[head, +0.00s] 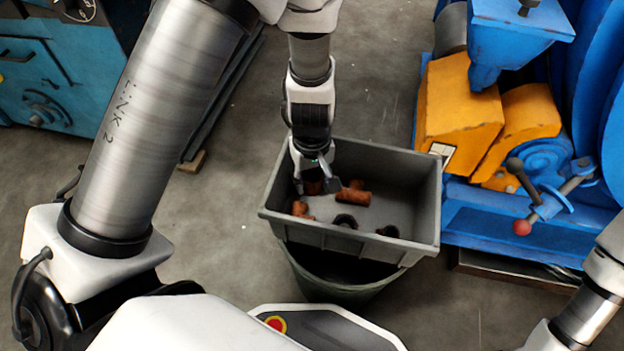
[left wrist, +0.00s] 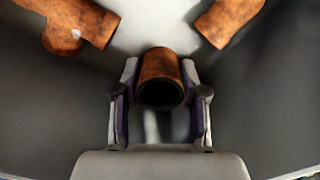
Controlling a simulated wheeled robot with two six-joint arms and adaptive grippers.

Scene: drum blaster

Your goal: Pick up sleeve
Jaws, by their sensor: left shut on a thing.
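My left gripper (head: 318,184) reaches down into a grey bin (head: 428,205) in the head view. In the left wrist view the left gripper (left wrist: 160,98) has its two fingers on either side of a short rusty brown sleeve (left wrist: 160,64) with a dark round opening, and is shut on it. In the head view the sleeve (head: 312,187) is mostly hidden by the gripper. Whether the sleeve is clear of the bin floor I cannot tell. My right gripper is out of view; only part of that arm shows at the lower right.
The bin also holds a rusty tee-shaped pipe piece (head: 355,193), another rusty piece (head: 301,209) and dark-mouthed fittings (head: 346,221). The bin sits on a dark round drum (head: 340,290). A blue and orange machine (head: 460,110) stands close on the right.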

